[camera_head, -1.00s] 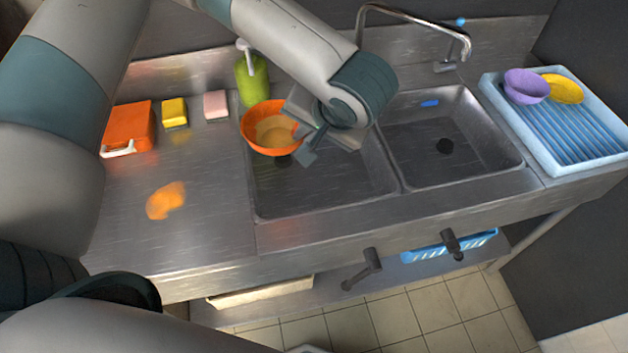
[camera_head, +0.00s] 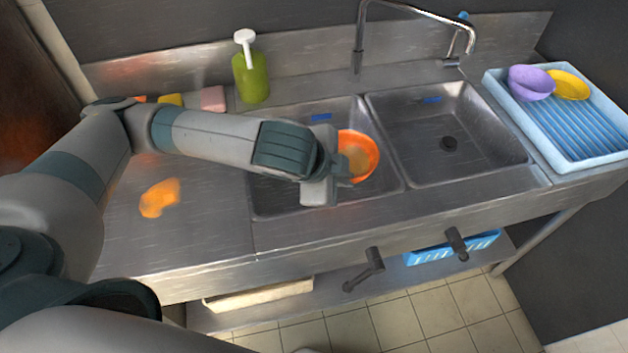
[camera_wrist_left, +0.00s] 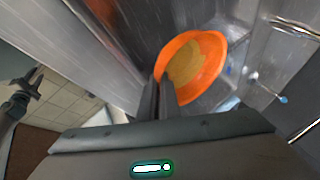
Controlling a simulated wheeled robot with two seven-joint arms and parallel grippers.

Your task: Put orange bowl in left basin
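The orange bowl (camera_head: 358,156) is over the right part of the left basin (camera_head: 275,195), with light brown contents inside. My left gripper (camera_head: 340,168) reaches it from the left and is shut on its near rim. The left wrist view also shows the bowl (camera_wrist_left: 193,65) at the tips of the two close fingers (camera_wrist_left: 160,88). I cannot tell whether the bowl touches the basin floor.
The right basin (camera_head: 430,130) is empty, with a tap (camera_head: 415,22) behind. A green soap bottle (camera_head: 250,75) stands behind the left basin. A blue rack (camera_head: 560,125) holds purple and yellow bowls. An orange spill (camera_head: 159,198) lies on the left counter.

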